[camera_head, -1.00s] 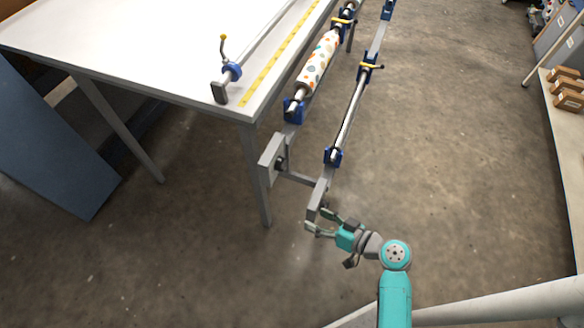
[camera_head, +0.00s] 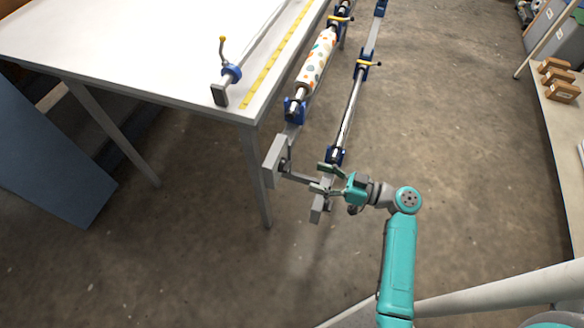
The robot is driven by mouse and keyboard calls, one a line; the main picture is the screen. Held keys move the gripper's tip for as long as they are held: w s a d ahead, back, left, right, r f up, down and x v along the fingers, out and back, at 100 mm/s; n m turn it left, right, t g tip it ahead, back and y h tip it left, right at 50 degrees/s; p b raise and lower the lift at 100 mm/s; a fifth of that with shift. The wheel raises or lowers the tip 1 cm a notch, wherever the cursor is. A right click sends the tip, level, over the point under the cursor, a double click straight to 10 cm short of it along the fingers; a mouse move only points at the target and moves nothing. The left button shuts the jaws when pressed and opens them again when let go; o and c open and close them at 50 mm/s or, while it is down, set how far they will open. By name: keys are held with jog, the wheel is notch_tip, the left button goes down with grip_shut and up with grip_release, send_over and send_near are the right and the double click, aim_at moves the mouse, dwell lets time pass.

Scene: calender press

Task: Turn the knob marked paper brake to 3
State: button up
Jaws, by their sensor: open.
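A grey box-like plate (camera_head: 273,161) is fixed at the near end of the roll frame, by the table's corner. A small dark knob-like part (camera_head: 284,166) shows on its right side. No marking or scale can be read at this size, so I cannot tell whether it is the paper brake knob or where it points. My gripper (camera_head: 320,178) is open and empty, its fingers pointing left toward the plate. It is over the near end of the frame, to the right of the dark part and apart from it.
The white table (camera_head: 130,50) with a crank-ended bar (camera_head: 228,72) stands at left. A dotted paper roll (camera_head: 317,60) and a bare shaft (camera_head: 350,112) run beside it. A grey rail end (camera_head: 318,208) is close below my gripper.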

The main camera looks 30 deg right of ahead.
aim_at(285, 166)
jog(key=x, duration=0.8)
jog(key=c, duration=1.1)
jog(key=shift+c, duration=0.2)
